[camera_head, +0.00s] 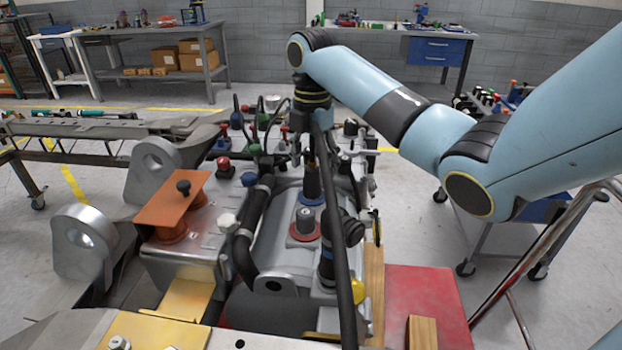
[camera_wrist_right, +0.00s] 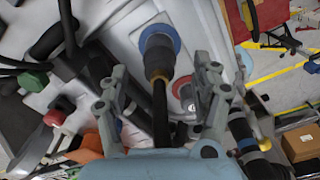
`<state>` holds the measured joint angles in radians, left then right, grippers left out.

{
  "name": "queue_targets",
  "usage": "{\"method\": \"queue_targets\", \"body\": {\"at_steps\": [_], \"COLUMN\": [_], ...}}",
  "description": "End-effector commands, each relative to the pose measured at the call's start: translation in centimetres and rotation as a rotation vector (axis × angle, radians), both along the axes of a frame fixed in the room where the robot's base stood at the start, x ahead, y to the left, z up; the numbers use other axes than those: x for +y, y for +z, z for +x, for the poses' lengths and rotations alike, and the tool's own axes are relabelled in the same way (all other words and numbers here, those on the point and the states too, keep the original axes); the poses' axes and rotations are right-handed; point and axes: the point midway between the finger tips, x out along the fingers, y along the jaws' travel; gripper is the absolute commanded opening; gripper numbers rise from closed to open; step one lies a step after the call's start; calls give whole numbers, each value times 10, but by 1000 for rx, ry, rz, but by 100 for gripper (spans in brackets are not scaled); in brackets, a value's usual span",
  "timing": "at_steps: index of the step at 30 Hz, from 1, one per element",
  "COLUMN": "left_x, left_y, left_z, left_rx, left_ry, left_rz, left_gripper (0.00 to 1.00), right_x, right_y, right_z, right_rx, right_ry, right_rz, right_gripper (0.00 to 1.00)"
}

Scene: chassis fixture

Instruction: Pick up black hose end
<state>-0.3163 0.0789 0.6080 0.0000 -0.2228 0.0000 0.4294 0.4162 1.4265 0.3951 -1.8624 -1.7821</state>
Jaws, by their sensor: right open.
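A black hose end (camera_wrist_right: 157,58) sits upright in a blue ring (camera_wrist_right: 160,38) on the grey chassis, with its black hose running back between my fingers in the right wrist view. In the head view the hose end (camera_head: 311,182) stands on its blue ring near the chassis middle. My right gripper (camera_wrist_right: 160,88) is open, one grey finger on each side of the hose, with gaps on both sides. In the head view this gripper (camera_head: 318,150) is above the hose end, partly hidden by hoses and fittings. My left gripper is not in view.
A red-ringed fitting (camera_head: 304,223) and a thick curved black hose (camera_head: 243,240) are close by. A long black hose crosses the front. An orange plate (camera_head: 172,200) with a black knob lies left. A red board (camera_head: 425,300) lies at the right.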

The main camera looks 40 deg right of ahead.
Motion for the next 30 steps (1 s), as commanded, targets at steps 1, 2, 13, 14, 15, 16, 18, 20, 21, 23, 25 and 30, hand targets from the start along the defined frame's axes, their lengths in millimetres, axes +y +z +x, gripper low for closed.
{"method": "queue_targets", "body": {"at_steps": [1, 2, 13, 14, 15, 16, 18, 20, 21, 23, 25, 30], "left_x": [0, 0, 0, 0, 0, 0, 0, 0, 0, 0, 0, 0], "left_y": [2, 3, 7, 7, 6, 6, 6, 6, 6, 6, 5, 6], "left_z": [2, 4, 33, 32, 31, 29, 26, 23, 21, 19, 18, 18], "left_rx": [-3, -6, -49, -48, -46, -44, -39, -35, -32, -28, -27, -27], "left_ry": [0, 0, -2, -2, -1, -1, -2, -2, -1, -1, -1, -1], "left_rz": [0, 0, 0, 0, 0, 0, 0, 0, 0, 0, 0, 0], "left_gripper": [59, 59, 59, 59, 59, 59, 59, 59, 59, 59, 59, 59], "right_x": [0, 0, -1, -1, -1, -1, -1, -1, -1, -1, -1, -1], "right_y": [-6, -10, -50, -50, -50, -50, -50, -50, -50, -49, -49, -49], "right_z": [-1, 0, 1, 1, 1, 1, 1, 1, 1, 1, 1, 1], "right_rx": [4, 4, 1, 1, 1, 1, 1, 1, 1, 1, 1, 1], "right_ry": [-1, -1, 1, 1, 1, 1, 1, 1, 1, 1, 1, 0], "right_rz": [1, 1, -1, -1, -1, -1, -1, -1, -1, -1, -1, -1], "right_gripper": [65, 65, 65, 65, 65, 65, 62, 55, 49, 42, 32, 10]}}
